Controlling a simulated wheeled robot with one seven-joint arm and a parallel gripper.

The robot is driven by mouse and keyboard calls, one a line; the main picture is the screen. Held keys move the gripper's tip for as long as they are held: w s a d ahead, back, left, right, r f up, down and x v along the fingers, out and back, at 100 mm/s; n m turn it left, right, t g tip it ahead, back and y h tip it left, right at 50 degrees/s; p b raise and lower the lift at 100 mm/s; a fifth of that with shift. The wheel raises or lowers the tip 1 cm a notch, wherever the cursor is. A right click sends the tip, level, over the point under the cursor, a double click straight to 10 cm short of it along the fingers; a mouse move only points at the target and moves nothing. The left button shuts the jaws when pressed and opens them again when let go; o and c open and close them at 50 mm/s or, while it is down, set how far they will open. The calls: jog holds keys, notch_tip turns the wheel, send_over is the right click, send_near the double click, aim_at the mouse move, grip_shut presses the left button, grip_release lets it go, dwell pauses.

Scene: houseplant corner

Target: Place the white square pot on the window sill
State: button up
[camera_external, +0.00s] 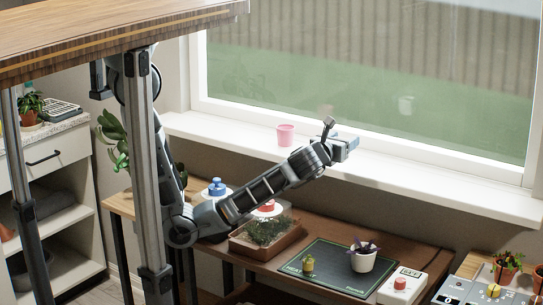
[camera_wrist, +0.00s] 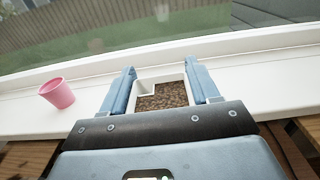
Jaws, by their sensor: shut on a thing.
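The white square pot (camera_wrist: 137,88) is filled with brown granules and sits between the two blue fingers of my gripper (camera_wrist: 160,88) in the wrist view. The gripper is shut on it, one finger on each side. In the external view my gripper (camera_external: 345,148) is at the front of the white window sill (camera_external: 430,187), and the pot is hidden behind it. The sill also shows in the wrist view (camera_wrist: 270,75), behind and around the pot. I cannot tell whether the pot touches the sill.
A pink pot (camera_external: 286,135) stands on the sill to the left; it also shows in the wrist view (camera_wrist: 57,93). The sill right of my gripper is clear. Below, the brown table holds a planter box (camera_external: 265,240), a dark mat (camera_external: 325,280) and a white pot with a purple plant (camera_external: 363,260).

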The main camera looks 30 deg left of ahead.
notch_tip(320, 180, up, 6)
jog(key=w+a, duration=0.1)
jog(key=w, duration=0.2)
jog(key=w+a+f, duration=0.2)
jog(key=a, duration=0.1)
jog(key=w+a+f, duration=0.2)
jog(key=w+a, duration=0.1)
jog(key=w+a+f, duration=0.2)
jog(key=a+f, duration=0.1)
jog(key=shift+w+p, duration=0.4)
jog(key=shift+f+b, duration=0.35)
jog(key=shift+f, duration=1.6)
jog(key=shift+f, duration=0.1)
jog(key=o, duration=1.1)
